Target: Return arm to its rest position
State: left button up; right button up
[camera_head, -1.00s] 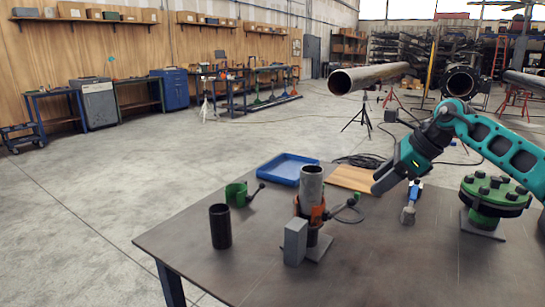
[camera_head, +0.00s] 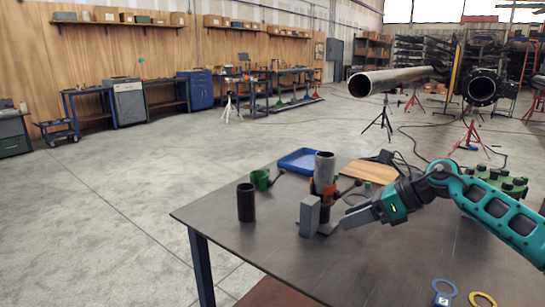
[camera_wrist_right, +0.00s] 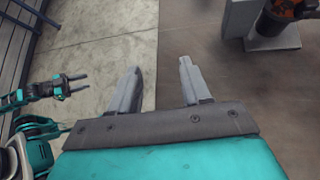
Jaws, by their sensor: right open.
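My right gripper (camera_head: 352,217) reaches in from the right over the table in the head view. Its fingers are apart and empty, just right of the upright grey block (camera_head: 310,215). In the right wrist view its two grey fingers (camera_wrist_right: 160,70) stand apart with only floor and table edge between them. My left gripper (camera_wrist_right: 78,84) shows small at the left of the right wrist view, away from the table, with its two fingers apart and nothing between them. It is outside the head view.
A grey pipe (camera_head: 324,168) stands in an orange clamp beside the block. A black cylinder (camera_head: 246,204), green cup (camera_head: 260,179) and blue tray (camera_head: 298,161) are to the left. A green flange (camera_head: 512,186) sits behind my right arm. Blue (camera_head: 445,291) and yellow (camera_head: 482,299) rings lie near the front.

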jog(key=s+a+f+m+t+y, duration=0.3)
jog(key=s+a+m, duration=0.1)
jog(key=a+m, duration=0.25)
jog(key=s+a+f+m+t+y, duration=0.35)
jog(key=s+a+m, duration=0.2)
jog(key=m, duration=0.25)
jog(key=s+d+f+m+h, duration=0.4)
jog(key=s+f+m, duration=0.3)
jog(key=m, duration=0.3)
jog(key=s+d+f+m+h, duration=0.4)
jog(key=s+f+m, duration=0.3)
jog(key=m, duration=0.3)
jog(key=s+d+f+m+h, duration=0.4)
jog(key=s+f+m+h, duration=0.2)
jog(key=m, duration=0.4)
notch_tip(320, 180, down, 2)
jog(key=shift+s+f, duration=0.1)
jog(key=shift+s, duration=0.55)
